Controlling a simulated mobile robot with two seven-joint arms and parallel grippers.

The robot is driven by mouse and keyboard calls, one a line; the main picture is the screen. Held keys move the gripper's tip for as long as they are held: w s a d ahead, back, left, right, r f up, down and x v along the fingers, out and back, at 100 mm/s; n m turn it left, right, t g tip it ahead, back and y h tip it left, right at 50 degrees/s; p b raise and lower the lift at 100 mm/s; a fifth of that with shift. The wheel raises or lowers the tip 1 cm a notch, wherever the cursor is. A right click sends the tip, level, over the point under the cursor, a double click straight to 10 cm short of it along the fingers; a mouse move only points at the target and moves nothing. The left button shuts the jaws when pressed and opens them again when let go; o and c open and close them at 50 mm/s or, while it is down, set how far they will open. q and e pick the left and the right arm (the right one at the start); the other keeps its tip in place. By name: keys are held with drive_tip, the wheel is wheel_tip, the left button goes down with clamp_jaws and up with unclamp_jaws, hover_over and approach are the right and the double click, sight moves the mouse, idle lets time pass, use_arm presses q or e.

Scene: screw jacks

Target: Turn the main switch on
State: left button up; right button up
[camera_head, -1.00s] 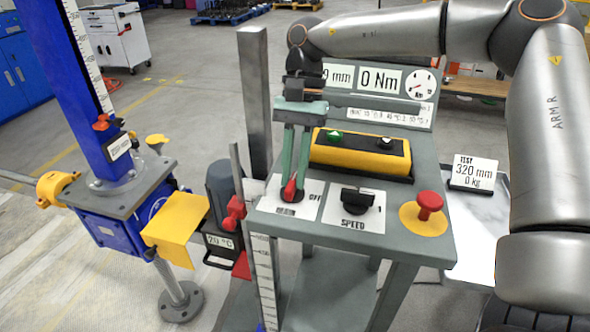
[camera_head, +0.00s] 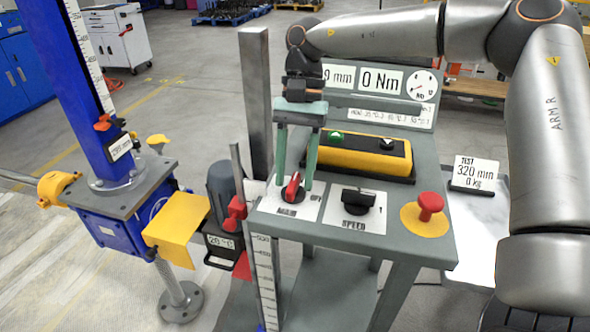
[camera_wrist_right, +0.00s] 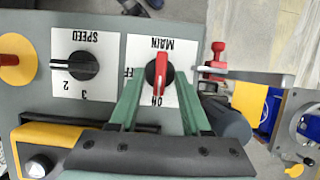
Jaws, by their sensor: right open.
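The main switch (camera_head: 292,187) is a red handle on a round black base, on a white plate marked MAIN at the panel's front left. It also shows in the right wrist view (camera_wrist_right: 160,74), where the handle lies in line with the ON mark and its pale-marked end is towards ON. The OFF mark is to the side and partly hidden by a finger. My right gripper (camera_head: 294,182) points down over the switch. Its green fingers are open, one on each side of the handle, apparently apart from it. My left gripper is out of view.
The black SPEED knob (camera_head: 357,200) is right of the switch, then a red mushroom button (camera_head: 429,206). A yellow button box (camera_head: 360,152) and display board stand behind. A blue screw jack (camera_head: 115,205) stands left, with a red clamp (camera_head: 234,212) close to the panel's edge.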

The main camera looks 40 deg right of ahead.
drive_tip(key=shift+r, duration=0.1)
drive_tip(key=p+v, duration=0.2)
drive_tip(key=v, duration=1)
drive_tip(key=shift+r, duration=0.15)
